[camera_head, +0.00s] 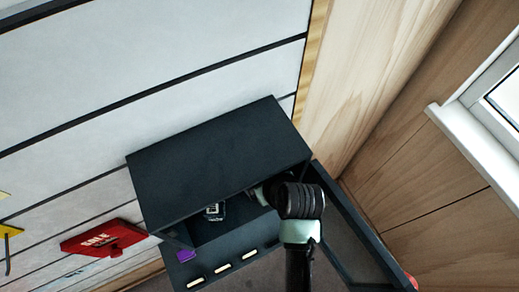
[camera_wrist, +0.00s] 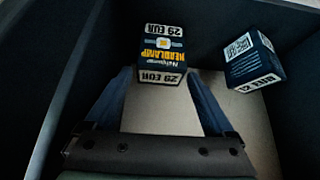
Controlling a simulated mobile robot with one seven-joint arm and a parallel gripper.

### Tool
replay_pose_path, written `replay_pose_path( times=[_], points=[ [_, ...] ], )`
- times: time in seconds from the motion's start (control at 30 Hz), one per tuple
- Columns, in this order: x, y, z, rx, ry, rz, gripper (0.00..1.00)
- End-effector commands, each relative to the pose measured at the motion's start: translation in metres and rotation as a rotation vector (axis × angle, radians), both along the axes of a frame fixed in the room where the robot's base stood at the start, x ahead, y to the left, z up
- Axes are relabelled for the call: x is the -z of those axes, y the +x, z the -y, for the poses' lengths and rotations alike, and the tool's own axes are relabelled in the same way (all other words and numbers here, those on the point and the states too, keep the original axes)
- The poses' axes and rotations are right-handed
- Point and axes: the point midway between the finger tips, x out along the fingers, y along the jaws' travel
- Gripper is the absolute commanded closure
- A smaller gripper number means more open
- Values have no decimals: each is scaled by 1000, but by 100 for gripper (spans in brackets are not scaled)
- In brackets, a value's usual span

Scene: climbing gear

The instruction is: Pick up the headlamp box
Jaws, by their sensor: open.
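The headlamp box (camera_wrist: 160,55), dark with yellow "HEADLAMP" lettering and white "29 EUR" labels, stands in the wrist view inside the dark cabinet. My gripper (camera_wrist: 160,80) is open, with one finger to each side of the box's near end; I cannot tell whether they touch it. A second dark box (camera_wrist: 252,60) with a white code label stands to the right, apart from the fingers. In the head view, my arm reaches into the cabinet (camera_head: 215,155) and hides most of the gripper. A labelled box (camera_head: 214,211) shows inside; I cannot tell which one.
Dark cabinet walls (camera_wrist: 60,80) enclose the gripper closely at the left. The cabinet's door (camera_head: 355,225) stands open at the right. A purple item (camera_head: 186,255) lies at the front left, and a red SALE sign (camera_head: 103,238) is further left.

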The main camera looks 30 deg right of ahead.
Motion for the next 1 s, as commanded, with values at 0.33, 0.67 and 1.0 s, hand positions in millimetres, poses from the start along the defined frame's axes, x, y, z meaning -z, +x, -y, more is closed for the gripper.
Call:
replay_pose_path(
  times=[0.33, 0.67, 1.0],
  points=[
    [20, 13, 0, 0, -1, 1, 11],
    [20, 12, 0, 1, -1, 0, 42],
    [19, 12, 0, 1, -1, 1, 90]
  ],
)
